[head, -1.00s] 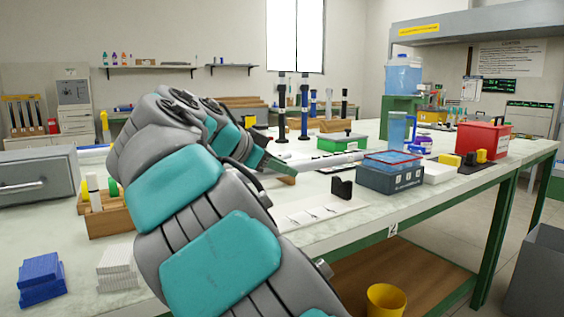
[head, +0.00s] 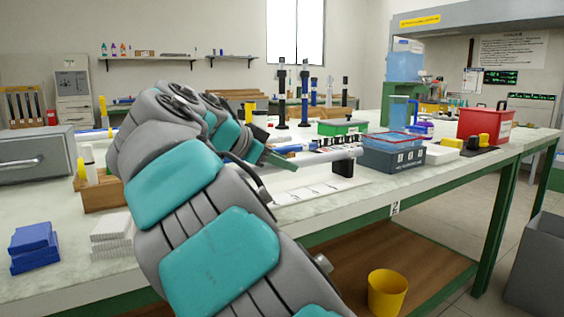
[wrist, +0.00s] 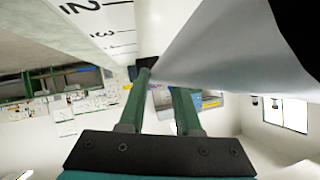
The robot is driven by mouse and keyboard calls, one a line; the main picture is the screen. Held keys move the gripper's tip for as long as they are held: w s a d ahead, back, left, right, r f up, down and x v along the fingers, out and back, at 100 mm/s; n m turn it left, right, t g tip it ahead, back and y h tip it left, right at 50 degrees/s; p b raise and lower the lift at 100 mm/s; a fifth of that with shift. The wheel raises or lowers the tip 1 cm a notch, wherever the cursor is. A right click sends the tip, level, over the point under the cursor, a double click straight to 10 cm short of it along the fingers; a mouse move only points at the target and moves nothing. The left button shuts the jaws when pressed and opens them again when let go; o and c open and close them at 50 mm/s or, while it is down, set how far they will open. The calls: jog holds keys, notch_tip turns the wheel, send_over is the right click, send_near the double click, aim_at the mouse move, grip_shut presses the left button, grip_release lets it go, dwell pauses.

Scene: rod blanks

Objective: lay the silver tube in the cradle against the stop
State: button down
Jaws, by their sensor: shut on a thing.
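The silver tube (head: 330,154) is held level by my gripper (head: 284,161), its free end pointing right toward a blue-grey box. In the wrist view the tube (wrist: 235,60) fills the upper right, and my gripper's green fingers (wrist: 163,92) are shut on it. The black notched block (head: 343,168) of the cradle stands on a white marked plate (head: 312,191). The tube's lower edge meets the block's top in the head view; I cannot tell whether they touch. The numbered plate also shows in the wrist view (wrist: 105,22). My arm hides the left part; I cannot make out the stop.
The blue-grey box (head: 392,157) stands just right of the tube's end, with a green box (head: 343,127) behind. A wooden block with pegs (head: 104,192) and white pads (head: 112,231) lie left of my arm. The bench's front edge runs below the plate.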

jog(key=shift+s+a, duration=0.25)
jog(key=shift+a, duration=0.15)
dwell(0.6)
jog(key=c, duration=0.5)
grip_release()
jog(key=shift+a, duration=0.1)
